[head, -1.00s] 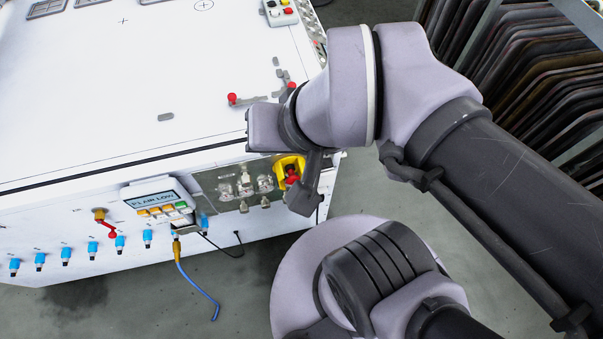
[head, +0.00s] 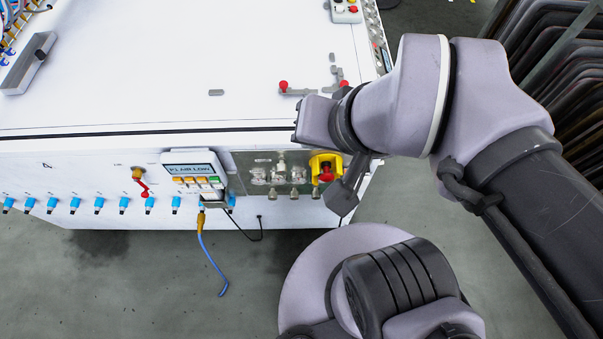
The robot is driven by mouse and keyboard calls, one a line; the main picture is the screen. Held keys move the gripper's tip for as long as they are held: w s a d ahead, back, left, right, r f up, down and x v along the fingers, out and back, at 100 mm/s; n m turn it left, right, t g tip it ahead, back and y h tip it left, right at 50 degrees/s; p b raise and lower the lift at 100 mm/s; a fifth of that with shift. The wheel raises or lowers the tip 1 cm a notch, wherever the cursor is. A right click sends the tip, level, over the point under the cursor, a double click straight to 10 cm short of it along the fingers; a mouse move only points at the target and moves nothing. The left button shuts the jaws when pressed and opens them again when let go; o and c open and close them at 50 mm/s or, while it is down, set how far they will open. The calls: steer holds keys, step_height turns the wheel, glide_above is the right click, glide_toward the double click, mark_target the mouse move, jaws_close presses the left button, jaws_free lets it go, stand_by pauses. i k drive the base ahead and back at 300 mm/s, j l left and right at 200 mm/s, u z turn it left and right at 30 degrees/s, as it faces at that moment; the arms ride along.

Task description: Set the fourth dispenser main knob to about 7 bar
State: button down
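I cannot pick out the fourth dispenser main knob or any pressure scale in the head view. The table's front carries a row of blue fittings (head: 124,205), a small display box (head: 192,170) with coloured buttons, and a clear-covered panel (head: 262,178) with small metal fittings. My gripper (head: 347,193) shows only as a dark part below my wrist, in front of the table's right front corner. Its fingertips cannot be made out, and nothing is seen held in it.
A yellow switch with a red knob (head: 326,172) sits close beside my gripper. A red-handled valve (head: 140,182) is left of the display. Red-topped clamps (head: 284,87) stand on the white tabletop (head: 170,60). A blue hose (head: 212,262) hangs in front. Dark sheets (head: 565,80) stand at right.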

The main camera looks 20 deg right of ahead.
mark_target(281, 168)
steer(key=j+z, duration=0.2)
steer(key=j, duration=0.6)
steer(key=j+z, duration=0.25)
steer(key=j, duration=0.55)
steer(key=k+j+z, duration=0.2)
steer(key=j, duration=0.55)
steer(key=i+j, duration=0.05)
